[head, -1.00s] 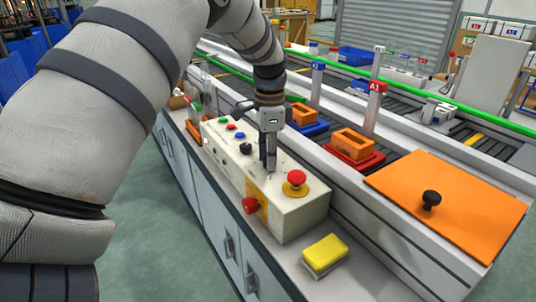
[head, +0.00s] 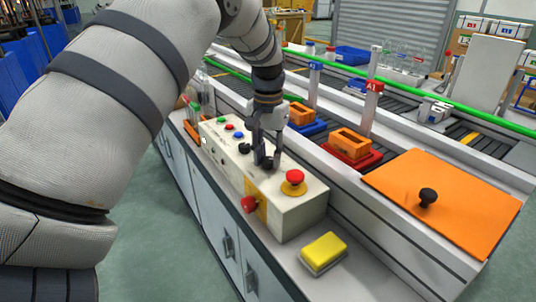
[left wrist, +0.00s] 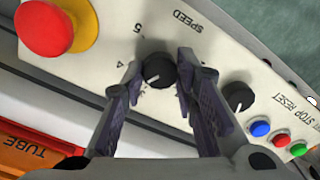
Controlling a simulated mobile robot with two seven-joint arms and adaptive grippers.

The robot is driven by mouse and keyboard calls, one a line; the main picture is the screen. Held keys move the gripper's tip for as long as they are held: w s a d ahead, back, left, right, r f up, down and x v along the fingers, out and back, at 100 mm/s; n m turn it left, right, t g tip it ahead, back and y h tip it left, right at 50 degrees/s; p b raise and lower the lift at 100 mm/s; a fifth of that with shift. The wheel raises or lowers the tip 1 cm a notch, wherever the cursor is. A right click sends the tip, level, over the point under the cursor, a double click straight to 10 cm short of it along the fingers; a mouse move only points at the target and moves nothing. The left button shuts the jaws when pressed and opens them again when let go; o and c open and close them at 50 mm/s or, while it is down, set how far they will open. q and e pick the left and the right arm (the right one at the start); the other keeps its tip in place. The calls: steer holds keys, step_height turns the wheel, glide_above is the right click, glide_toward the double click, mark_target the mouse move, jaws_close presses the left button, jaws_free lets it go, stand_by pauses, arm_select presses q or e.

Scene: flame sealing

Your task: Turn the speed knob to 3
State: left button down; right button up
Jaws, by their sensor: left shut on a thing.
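The speed knob (left wrist: 160,70) is black and round with a white mark, on the cream control box (head: 300,212). In the left wrist view "SPEED", "5" and "4" are printed around it. The mark points to the picture's lower left, below the "4"; any numeral there is hidden by a finger. My left gripper (left wrist: 158,68) is shut on the knob, one finger on each side. In the head view the gripper (head: 266,160) reaches down onto the box top and its fingers largely hide the knob. My right gripper is in neither view.
A second black knob (head: 244,148) and coloured buttons lie farther along. A yellow sponge (head: 323,252) lies on the counter.

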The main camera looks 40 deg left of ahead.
mark_target(268, 159)
arm_select(q)
steer(key=n, duration=0.5)
steer(key=shift+n, duration=0.4)
steer(key=shift+f, duration=0.1)
stand_by(0.3)
steer(key=c, duration=1.2)
jaws_free()
steer(key=shift+c, duration=0.2)
step_height(268, 159, up, 12)
